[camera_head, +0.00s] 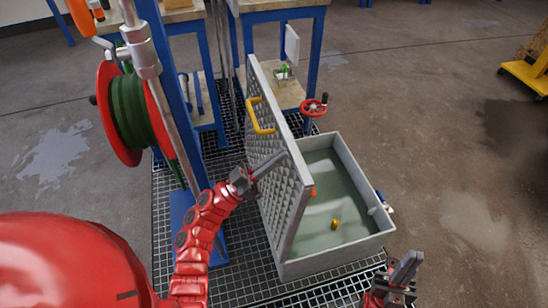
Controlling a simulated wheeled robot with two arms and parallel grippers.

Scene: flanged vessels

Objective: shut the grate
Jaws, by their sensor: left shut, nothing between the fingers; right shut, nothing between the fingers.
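The grate (277,160) is a grey panel with a studded or meshed face, standing open and nearly upright along the left long edge of a grey tank (345,259). A yellow handle (260,116) sits on its left face, near the far end. My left gripper (284,156) is shut and empty, its fingers at the left face of the grate, below and nearer than the handle. I cannot tell whether they touch it. My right gripper (416,256) is shut and empty, to the right of the tank's near corner, apart from the grate.
The tank holds greenish water with a small yellow object (335,223) in it. A red valve wheel (313,107) stands at the tank's far end. A green hose reel (132,110) and a blue post are at left. Workbenches (277,4) stand behind.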

